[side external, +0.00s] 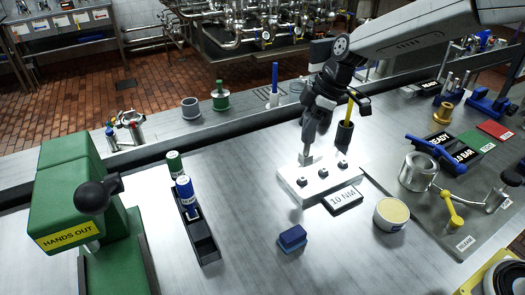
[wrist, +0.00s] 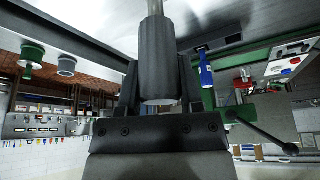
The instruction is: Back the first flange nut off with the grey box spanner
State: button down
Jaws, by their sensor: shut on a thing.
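My gripper (side external: 309,122) is shut on the grey box spanner (wrist: 158,62), a dark cylinder with a thinner bright shaft, held between the fingers in the wrist view. In the side view the spanner (side external: 306,157) points down, its lower end at the back left of the white flange block (side external: 318,190). Several dark nuts, one of them a front nut (side external: 303,181), stand on the block's top. I cannot tell whether the spanner's end is seated on a nut or just behind it; its tip is hidden in the wrist view.
A black holder with a yellow-handled tool (side external: 344,133) stands close right of my gripper. A "10 NM" plate (side external: 343,200), a cream-topped tub (side external: 391,213) and a blue block (side external: 292,238) lie near the flange block. Bench between is clear.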

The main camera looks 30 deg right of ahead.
aim_at(304, 155)
jog(key=shift+f, duration=3.2)
dwell(0.5)
dwell(0.5)
jog(key=shift+s+n+g, duration=0.1)
jog(key=shift+n+g, duration=0.6)
jog(key=shift+n, duration=1.1)
jog(key=shift+n, duration=0.3)
jog(key=shift+n+g, duration=0.6)
jog(key=shift+n, duration=0.8)
